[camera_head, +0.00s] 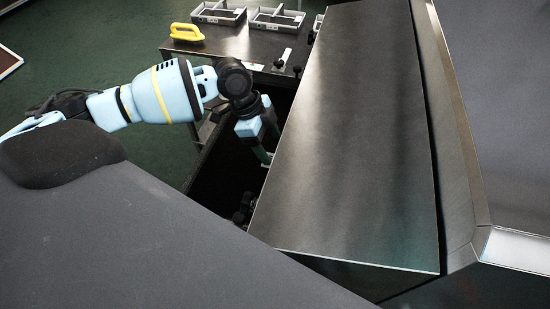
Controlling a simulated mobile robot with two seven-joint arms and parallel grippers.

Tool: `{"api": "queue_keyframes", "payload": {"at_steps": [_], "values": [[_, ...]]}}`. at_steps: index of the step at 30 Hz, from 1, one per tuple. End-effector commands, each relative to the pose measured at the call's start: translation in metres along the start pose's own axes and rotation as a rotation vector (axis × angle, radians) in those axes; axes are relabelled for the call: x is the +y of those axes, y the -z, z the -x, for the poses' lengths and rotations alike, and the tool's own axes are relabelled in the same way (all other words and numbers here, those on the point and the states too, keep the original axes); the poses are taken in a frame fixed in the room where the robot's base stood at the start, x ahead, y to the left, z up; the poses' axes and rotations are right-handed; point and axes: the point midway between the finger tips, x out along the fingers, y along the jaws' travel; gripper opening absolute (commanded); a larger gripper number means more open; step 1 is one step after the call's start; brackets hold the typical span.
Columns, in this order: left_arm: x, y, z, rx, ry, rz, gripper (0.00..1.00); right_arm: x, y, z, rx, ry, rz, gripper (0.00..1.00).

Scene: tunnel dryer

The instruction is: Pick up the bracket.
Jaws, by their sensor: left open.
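My left gripper (267,156) hangs down from the light-blue arm that comes in from the left. It is open, close beside the left edge of the large steel panel, and its fingertips are partly hidden. Below it is a dark recess or bin (215,180). Some small dark parts (242,209) show at the panel's left edge, below the gripper and apart from it. They are too dark and small to tell whether one is the bracket. No bracket can be made out clearly. My right gripper is out of view.
The sloping steel panel (360,130) fills the middle right, with a metal housing (500,120) beyond. A dark table (232,45) at the back holds a yellow handled object (187,33) and grey trays (277,20). Green floor (90,50) is clear at left.

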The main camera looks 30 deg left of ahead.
Motion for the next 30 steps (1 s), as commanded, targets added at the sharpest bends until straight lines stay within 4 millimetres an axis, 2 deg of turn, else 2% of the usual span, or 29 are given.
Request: {"api": "queue_keyframes", "payload": {"at_steps": [3, 9, 18, 27, 30], "values": [[0.003, -0.001, -0.019, -0.002, -0.004, 0.0, 0.71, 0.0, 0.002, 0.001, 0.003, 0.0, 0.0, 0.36], [0.003, -0.002, -0.041, 0.0, -0.002, 0.001, 0.71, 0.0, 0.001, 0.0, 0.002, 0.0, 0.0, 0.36], [0.003, -0.002, -0.044, -0.001, -0.001, 0.001, 0.7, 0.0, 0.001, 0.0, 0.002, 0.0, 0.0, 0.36], [0.003, -0.002, -0.044, 0.0, -0.001, 0.001, 0.3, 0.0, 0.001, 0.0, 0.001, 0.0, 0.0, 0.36], [0.003, -0.002, -0.043, 0.0, -0.001, 0.001, 0.21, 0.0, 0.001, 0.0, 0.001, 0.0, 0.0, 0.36]]}}
